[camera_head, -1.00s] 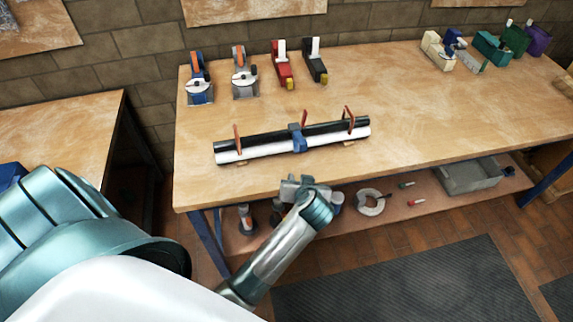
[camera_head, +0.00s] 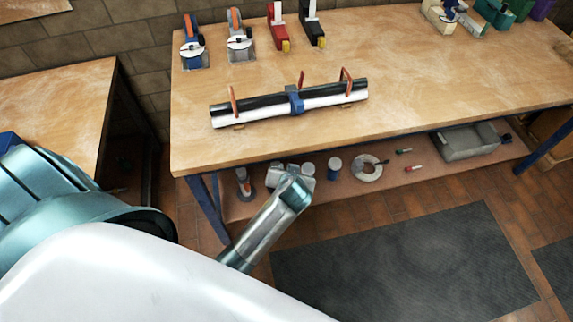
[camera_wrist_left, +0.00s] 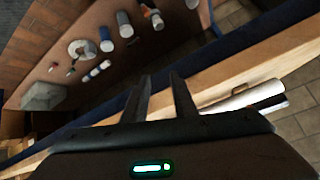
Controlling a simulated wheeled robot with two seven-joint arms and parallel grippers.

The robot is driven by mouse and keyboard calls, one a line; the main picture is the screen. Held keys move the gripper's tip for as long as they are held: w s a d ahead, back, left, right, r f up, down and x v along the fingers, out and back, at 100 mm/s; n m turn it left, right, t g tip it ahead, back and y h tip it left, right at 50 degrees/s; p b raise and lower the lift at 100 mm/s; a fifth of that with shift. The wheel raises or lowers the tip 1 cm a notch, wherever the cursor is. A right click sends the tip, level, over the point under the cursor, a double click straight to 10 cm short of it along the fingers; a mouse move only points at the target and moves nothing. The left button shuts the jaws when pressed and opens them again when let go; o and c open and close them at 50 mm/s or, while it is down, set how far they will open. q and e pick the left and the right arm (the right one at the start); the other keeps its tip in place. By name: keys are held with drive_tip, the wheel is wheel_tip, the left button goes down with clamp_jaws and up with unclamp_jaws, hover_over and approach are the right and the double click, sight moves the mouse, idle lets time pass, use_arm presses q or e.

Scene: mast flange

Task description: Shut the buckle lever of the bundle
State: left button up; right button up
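The bundle (camera_head: 330,96) of black and white rods lies along the front part of the workbench. A blue buckle (camera_head: 296,101) sits around its middle. Orange-red upright pieces stand along the bundle; I cannot tell whether the middle one (camera_head: 301,78) is the buckle's lever. My left gripper (camera_head: 290,176) is in front of the bench's front edge, apart from the bundle. Its two fingers (camera_wrist_left: 160,95) are apart and empty in the left wrist view. Part of the bundle (camera_wrist_left: 243,98) shows there beyond the bench edge. My right gripper is not in view.
The workbench (camera_head: 420,90) is clear around the bundle. Blue, grey, red and black tools (camera_head: 278,28) stand behind it. The lower shelf (camera_head: 325,195) holds a white ring (camera_head: 367,170), jars and a grey tray (camera_head: 467,141). A dark mat (camera_head: 400,265) lies on the floor.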

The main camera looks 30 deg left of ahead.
use_arm(q)
drive_tip(key=w+r+n+y+p, duration=0.2)
drive_tip(key=w+r+p, duration=0.3)
drive_tip(key=r, duration=0.5)
drive_tip(key=w+r+n+t+y+p, duration=0.1)
drive_tip(key=w+r+p, duration=0.4)
drive_tip(key=w+r, duration=0.5)
drive_tip(key=shift+w+d+r+n+t+y, duration=0.2)
drive_tip(key=shift+d+r+n+t+y, duration=0.25)
drive_tip(key=shift+n+y, duration=0.45)
drive_tip(key=shift+w+a, duration=0.1)
